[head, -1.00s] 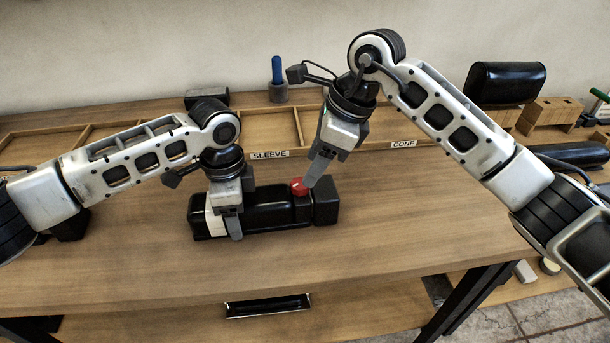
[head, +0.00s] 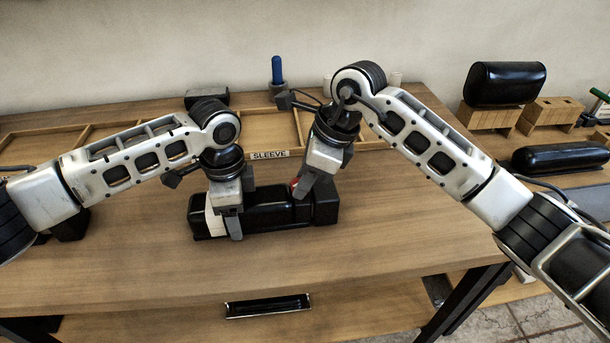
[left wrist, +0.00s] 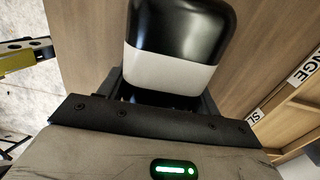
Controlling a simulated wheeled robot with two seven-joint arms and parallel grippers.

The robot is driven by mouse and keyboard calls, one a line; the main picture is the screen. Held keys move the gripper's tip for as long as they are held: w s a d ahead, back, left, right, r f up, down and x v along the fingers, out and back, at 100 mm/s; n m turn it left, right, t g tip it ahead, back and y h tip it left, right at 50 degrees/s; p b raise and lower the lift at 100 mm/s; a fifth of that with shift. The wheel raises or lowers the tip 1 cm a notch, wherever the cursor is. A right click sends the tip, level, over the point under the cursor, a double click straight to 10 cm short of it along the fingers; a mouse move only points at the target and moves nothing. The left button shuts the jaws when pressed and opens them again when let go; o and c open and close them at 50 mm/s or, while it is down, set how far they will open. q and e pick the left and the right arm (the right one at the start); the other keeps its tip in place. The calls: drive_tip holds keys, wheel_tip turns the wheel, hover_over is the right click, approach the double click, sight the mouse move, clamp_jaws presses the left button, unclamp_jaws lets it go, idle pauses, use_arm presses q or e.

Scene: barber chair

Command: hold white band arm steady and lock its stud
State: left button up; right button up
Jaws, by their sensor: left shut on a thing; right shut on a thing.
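The black arm with a white band (head: 214,222) lies on the wooden table, roughly left to right. My left gripper (head: 232,222) is shut on it at the white-banded end. In the left wrist view the black and white end (left wrist: 178,60) sits between the jaws. The red stud (head: 294,184) is near the arm's right end, and only a sliver of it shows. My right gripper (head: 303,188) is at the stud, pointing down and shut on it; its fingers hide most of the stud.
A divided wooden tray with a SLEEVE label (head: 270,155) runs behind the arm. A blue-handled tool (head: 277,70) stands at the back. Black pads (head: 506,83) and (head: 560,157) and wooden blocks (head: 490,117) are at the right. The table front is clear.

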drive_tip(key=shift+s+m+t, duration=0.1)
drive_tip(key=shift+m+t, duration=0.4)
drive_tip(key=shift+m, duration=1)
drive_tip(key=o, duration=1)
drive_tip(key=v, duration=1.2)
drive_tip(key=shift+a+r, duration=0.15)
drive_tip(key=shift+a, duration=0.05)
